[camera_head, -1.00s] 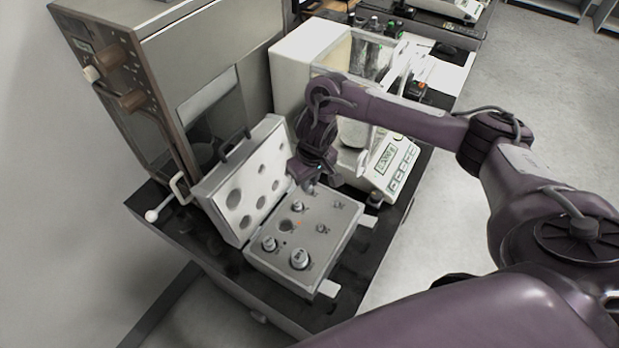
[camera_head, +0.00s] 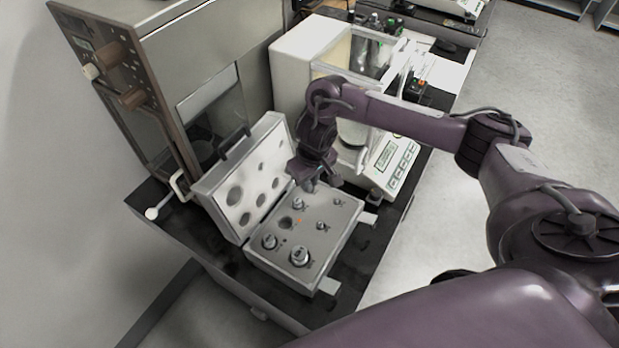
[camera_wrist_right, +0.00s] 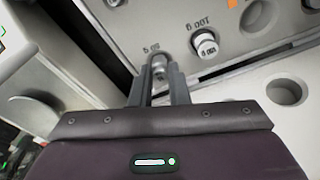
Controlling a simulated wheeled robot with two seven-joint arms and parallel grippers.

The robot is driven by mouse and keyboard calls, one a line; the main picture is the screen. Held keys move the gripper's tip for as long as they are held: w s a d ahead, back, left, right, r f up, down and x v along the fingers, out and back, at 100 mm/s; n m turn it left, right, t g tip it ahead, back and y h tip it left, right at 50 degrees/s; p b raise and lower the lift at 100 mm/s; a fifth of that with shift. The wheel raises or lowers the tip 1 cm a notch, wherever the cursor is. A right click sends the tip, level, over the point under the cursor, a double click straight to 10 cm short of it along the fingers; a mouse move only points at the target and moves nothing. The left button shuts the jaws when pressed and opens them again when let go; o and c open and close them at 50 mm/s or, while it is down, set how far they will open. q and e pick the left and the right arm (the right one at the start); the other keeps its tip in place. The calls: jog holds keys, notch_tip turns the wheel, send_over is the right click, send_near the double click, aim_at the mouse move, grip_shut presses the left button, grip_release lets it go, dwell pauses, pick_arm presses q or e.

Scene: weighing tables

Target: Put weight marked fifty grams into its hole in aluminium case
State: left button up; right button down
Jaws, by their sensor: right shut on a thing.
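The open aluminium case (camera_head: 262,262) lies on the dark table, its base holding several silver knobbed weights. My right gripper (camera_head: 311,187) is over the case's far edge, near the lid hinge. In the right wrist view the right gripper (camera_wrist_right: 159,72) is shut on a small silver weight (camera_wrist_right: 158,62) beside a label that seems to read 50 g. The fingers hide its lower part, so I cannot tell whether it sits in its hole. A weight labelled 100 g (camera_wrist_right: 204,43) stands to its right. My left gripper is not in view.
The case lid (camera_head: 210,196) stands open at the left, with round recesses. An empty hole (camera_head: 287,223) shows in the base. A white balance (camera_head: 300,55) with keypad stands behind the gripper. A large grey instrument (camera_head: 165,75) stands at the back left.

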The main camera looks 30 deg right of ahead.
jog(key=shift+f, duration=0.45)
jog(key=c, duration=1.3)
grip_release()
notch_tip(320, 180, up, 3)
jog(key=shift+s+f, duration=0.1)
jog(key=r, duration=0.1)
jog(key=r+p, duration=0.1)
jog(key=r, duration=0.1)
jog(key=r+p, duration=0.1)
jog(key=r, duration=0.1)
jog(key=shift+s, duration=0.4)
